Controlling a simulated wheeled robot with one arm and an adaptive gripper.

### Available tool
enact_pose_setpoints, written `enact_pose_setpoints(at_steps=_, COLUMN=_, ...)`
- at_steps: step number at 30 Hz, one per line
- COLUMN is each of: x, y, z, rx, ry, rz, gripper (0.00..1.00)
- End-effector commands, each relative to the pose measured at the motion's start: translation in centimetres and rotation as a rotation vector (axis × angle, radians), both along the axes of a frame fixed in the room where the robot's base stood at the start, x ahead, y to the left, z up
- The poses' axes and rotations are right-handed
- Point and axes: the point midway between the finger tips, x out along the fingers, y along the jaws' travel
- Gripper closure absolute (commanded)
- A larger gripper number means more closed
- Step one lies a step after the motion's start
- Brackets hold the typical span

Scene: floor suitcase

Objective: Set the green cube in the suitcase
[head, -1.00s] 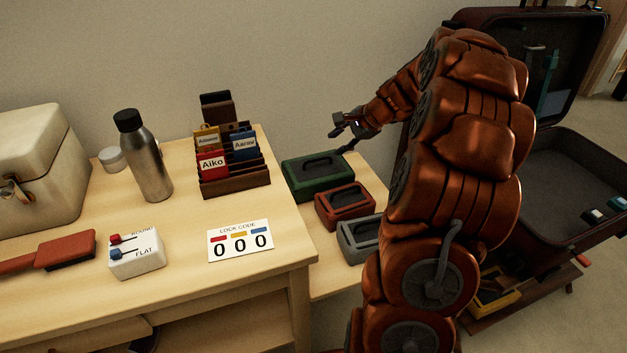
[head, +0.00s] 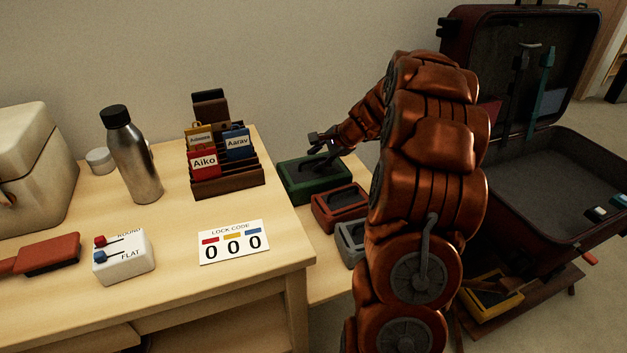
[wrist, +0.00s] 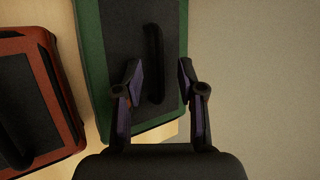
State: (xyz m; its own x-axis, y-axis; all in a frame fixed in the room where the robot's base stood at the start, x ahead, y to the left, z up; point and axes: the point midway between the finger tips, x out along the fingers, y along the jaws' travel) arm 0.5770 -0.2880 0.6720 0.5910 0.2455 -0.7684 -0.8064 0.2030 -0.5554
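The green cube (head: 318,191) is a flat green case with a dark top and a raised dark handle. It lies on a low wooden surface beside the table, at the back of a row. In the wrist view the green cube (wrist: 90,70) lies below my gripper. My gripper (wrist: 158,76) is open, with its fingers on either side of the handle; whether they touch it I cannot tell. In the head view my gripper (head: 324,146) is over the cube. The suitcase (head: 530,248) stands open at the right, its lid upright.
A red case (head: 340,213) and a grey case (head: 351,238) sit in front of the green cube. The suitcase floor is mostly bare, with small white and teal items (head: 596,213) at its right. My arm hides the space between. A bottle (head: 135,160) stands on the table.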

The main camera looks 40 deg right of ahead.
Motion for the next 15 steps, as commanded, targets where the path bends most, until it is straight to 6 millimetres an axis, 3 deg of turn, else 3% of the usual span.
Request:
enact_pose_setpoints(at_steps=6, x=0.12, y=0.01, z=-0.08, rx=0.0, ry=-0.001, rz=0.0, gripper=0.61)
enact_pose_setpoints(at_steps=15, x=0.1, y=0.01, z=-0.09, rx=0.001, ry=-0.001, rz=-0.001, gripper=0.91)
